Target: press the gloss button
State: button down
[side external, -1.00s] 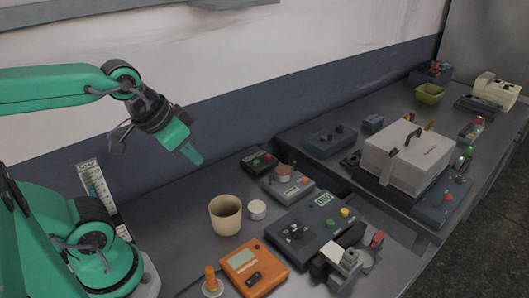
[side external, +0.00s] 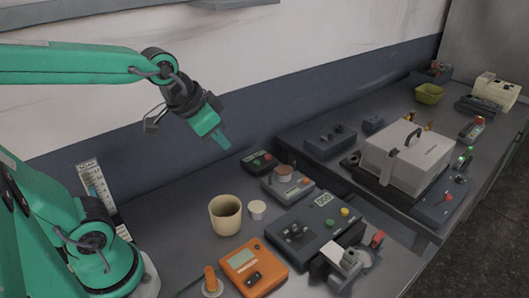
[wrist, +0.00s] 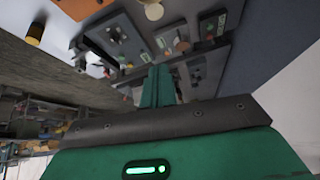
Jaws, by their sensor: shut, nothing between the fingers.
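My gripper (side external: 220,142) is shut and empty. It hangs in the air above the back of the bench, up and left of a small dark box (side external: 254,163) with a display and red and green buttons. That box also shows in the wrist view (wrist: 213,27), beyond my fingertips (wrist: 161,72). A grey box (side external: 276,189) with a brown disc and an orange button (side external: 306,181) sits in front of it. A larger dark instrument (side external: 288,240) has a display, a yellow button (side external: 344,211) and a green button (side external: 330,222). No label is readable, so I cannot tell which button is gloss.
A cream cup (side external: 225,216), a round cream lid (side external: 257,209), an orange meter (side external: 262,269) and a small clamp device (side external: 340,258) stand nearby. A white lidded case (side external: 407,160) is on the right bench. The wall runs close behind.

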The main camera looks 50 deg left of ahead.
jog(key=w+f+m, duration=0.3)
jog(key=w, duration=1.1)
jog(key=m+t, duration=0.1)
jog(key=m, duration=0.2)
send_over(304, 180)
notch_tip(304, 180, down, 8)
jog(key=shift+f, duration=0.15)
jog(key=shift+f, duration=0.1)
jog(key=shift+f, duration=4.3)
